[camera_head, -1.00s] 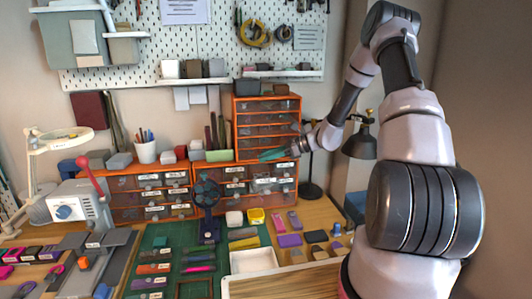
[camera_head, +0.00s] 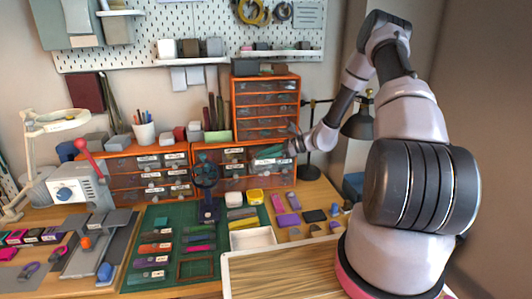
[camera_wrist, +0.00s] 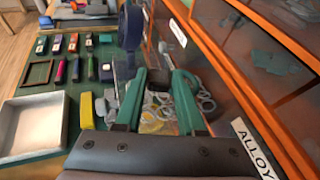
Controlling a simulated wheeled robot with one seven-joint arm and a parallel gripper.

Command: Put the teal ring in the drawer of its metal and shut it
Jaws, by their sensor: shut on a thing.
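My gripper (camera_head: 270,151) has teal-green fingers and lies in front of the top row of the low orange drawer unit, pointing left. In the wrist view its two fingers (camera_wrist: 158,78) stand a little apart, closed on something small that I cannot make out. Several pale and grey rings (camera_wrist: 158,112) show between and beyond the fingers, in what looks like a pulled-out drawer. A label reading ALLOY (camera_wrist: 254,148) is on the cabinet at the lower right. I cannot pick out the teal ring for certain; teal fingers blend with anything teal there.
A taller orange drawer cabinet (camera_head: 266,83) stands above my gripper. A dark blue upright stand (camera_head: 206,180) is to its left. A white tray (camera_head: 252,240) and a yellow block (camera_wrist: 86,110) lie on the bench. A dark lamp (camera_head: 359,124) stands behind my arm.

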